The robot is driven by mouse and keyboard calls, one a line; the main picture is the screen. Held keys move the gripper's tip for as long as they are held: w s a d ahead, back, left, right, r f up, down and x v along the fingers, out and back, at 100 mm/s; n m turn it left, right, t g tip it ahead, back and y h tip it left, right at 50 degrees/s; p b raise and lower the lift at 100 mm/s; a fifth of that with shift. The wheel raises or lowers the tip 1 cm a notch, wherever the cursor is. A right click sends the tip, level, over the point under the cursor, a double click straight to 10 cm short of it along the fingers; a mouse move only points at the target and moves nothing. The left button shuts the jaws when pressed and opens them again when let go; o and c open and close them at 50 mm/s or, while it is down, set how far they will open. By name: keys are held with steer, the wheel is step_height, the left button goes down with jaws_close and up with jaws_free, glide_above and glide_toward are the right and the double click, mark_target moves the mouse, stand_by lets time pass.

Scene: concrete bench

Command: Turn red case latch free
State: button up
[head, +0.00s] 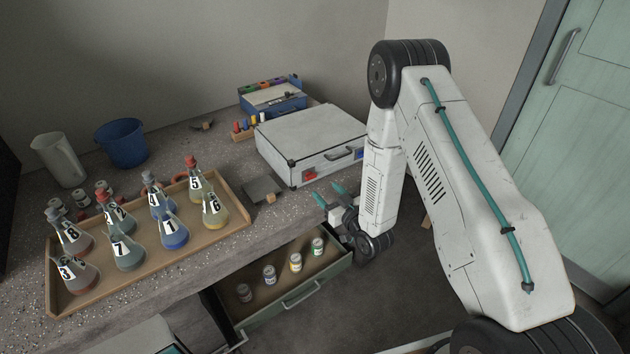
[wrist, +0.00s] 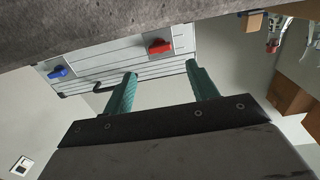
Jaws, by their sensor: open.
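The white case (head: 305,135) lies shut near the bench's front edge in the head view. Its red latch (head: 308,174) is on the front face, left of the dark handle (head: 340,156), with a blue latch (head: 359,153) at the right. In the wrist view, the red latch (wrist: 159,47) shows beyond my fingertips and the blue latch (wrist: 57,71) is off to the left. My gripper (head: 328,194) is open and empty in front of the case, below the red latch and apart from it. Its teal fingers (wrist: 161,72) frame the space just short of the latch.
An open drawer (head: 290,290) with several small jars juts out below my gripper. A wooden tray (head: 150,265) of numbered flasks stands at the left. A dark grey flat block (head: 262,190) lies left of the case. The bench edge (wrist: 150,20) crosses the wrist view's top.

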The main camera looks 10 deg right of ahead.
mark_target(312, 177)
steer(key=x, duration=0.7)
steer(key=shift+w+a+f, duration=0.1)
steer(key=shift+w+a, duration=0.05)
steer(key=shift+w, duration=0.15)
steer(key=c, duration=1)
